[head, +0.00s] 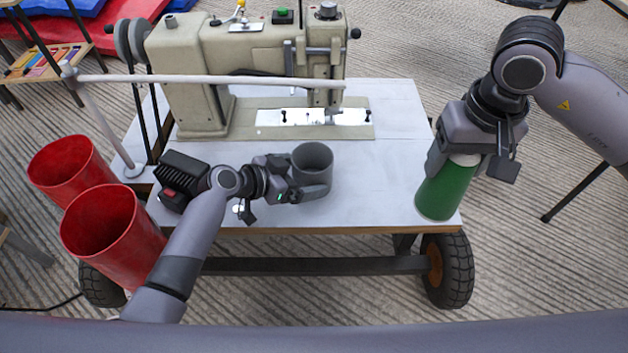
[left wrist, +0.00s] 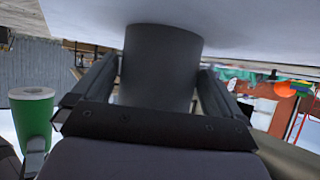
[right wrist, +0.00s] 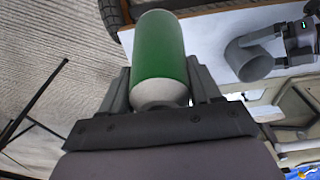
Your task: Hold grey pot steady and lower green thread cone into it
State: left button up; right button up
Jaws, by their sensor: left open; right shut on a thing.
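The grey pot (head: 313,160) stands upright on the white table (head: 375,185), in front of the sewing machine. My left gripper (head: 308,187) is open, with its fingers on either side of the pot; the left wrist view shows the pot (left wrist: 160,70) between them. The green thread cone (head: 445,190) is at the table's right front corner, its white end up. My right gripper (head: 465,150) is shut on the cone's upper end, and the right wrist view shows the cone (right wrist: 160,55) between the fingers. Whether the cone touches the table is unclear.
A beige sewing machine (head: 200,60) fills the back of the table. Two red buckets (head: 100,222) stand at the left. The tabletop between pot and cone is clear.

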pick_arm(q)
jog(key=shift+b+x, duration=0.65)
jog(key=shift+x, duration=0.4)
pick_arm(e)
jog(key=shift+f, duration=1)
pick_arm(q)
jog(key=c, duration=0.4)
jog(key=shift+o, duration=0.2)
pick_arm(e)
jog(key=shift+a, duration=0.1)
jog(key=w+a, duration=0.7)
jog(key=a, duration=0.3)
jog(key=w+a, duration=0.6)
jog(key=a, duration=0.5)
jog(key=shift+w+r, duration=0.35)
jog(key=shift+r, duration=0.1)
dwell(2.0)
dwell(0.4)
